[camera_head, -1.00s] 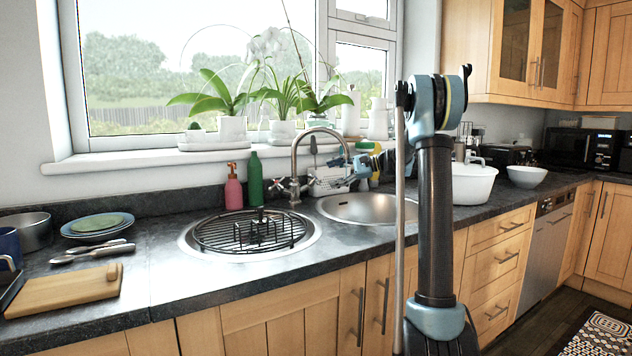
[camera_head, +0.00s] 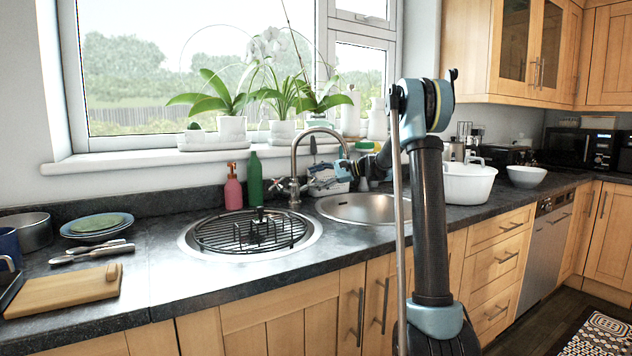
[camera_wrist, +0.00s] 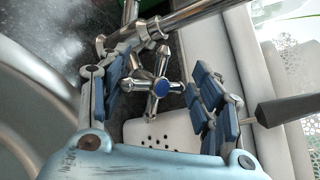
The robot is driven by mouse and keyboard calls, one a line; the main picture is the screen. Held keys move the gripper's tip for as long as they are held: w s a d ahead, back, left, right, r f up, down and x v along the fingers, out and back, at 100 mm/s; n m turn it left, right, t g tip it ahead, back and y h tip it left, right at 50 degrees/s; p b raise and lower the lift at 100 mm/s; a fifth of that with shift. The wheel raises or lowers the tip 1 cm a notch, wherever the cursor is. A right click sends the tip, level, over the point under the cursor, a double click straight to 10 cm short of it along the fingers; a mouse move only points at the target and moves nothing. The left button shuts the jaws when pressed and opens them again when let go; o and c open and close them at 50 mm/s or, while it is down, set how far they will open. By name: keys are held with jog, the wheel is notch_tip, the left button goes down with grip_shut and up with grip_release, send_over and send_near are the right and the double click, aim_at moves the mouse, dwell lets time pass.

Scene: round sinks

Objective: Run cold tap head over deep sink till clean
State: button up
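The chrome mixer tap (camera_head: 294,160) stands behind and between two round sinks, its curved spout reaching over the right sink. The cold tap handle is a cross with a blue centre (camera_wrist: 161,89) in the wrist view. My gripper (camera_wrist: 157,95) is open, with one blue-padded finger left of the handle and one right of it; contact cannot be told. In the head view my gripper (camera_head: 318,183) is just right of the tap base, under the spout. The right sink (camera_head: 362,208) is a bare steel bowl. The left sink (camera_head: 312,240) holds a black rack. No running water is seen.
A red soap bottle (camera_head: 233,190) and a green bottle (camera_head: 255,180) stand left of the tap. A white perforated holder (camera_wrist: 150,133) is close beside the handle. A white basin (camera_head: 468,186) stands right of the sinks. Plants line the windowsill (camera_head: 120,167).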

jog(key=c, duration=0.4)
jog(key=shift+o, duration=0.2)
jog(key=shift+w+n, duration=0.1)
jog(key=shift+n, duration=0.2)
jog(key=shift+n+g, duration=0.8)
jog(key=shift+n, duration=0.2)
jog(key=shift+d+f+n+g, duration=0.1)
jog(key=shift+n+g, duration=1.1)
jog(key=shift+n, duration=0.5)
jog(key=o, duration=1)
jog(key=shift+c, duration=0.2)
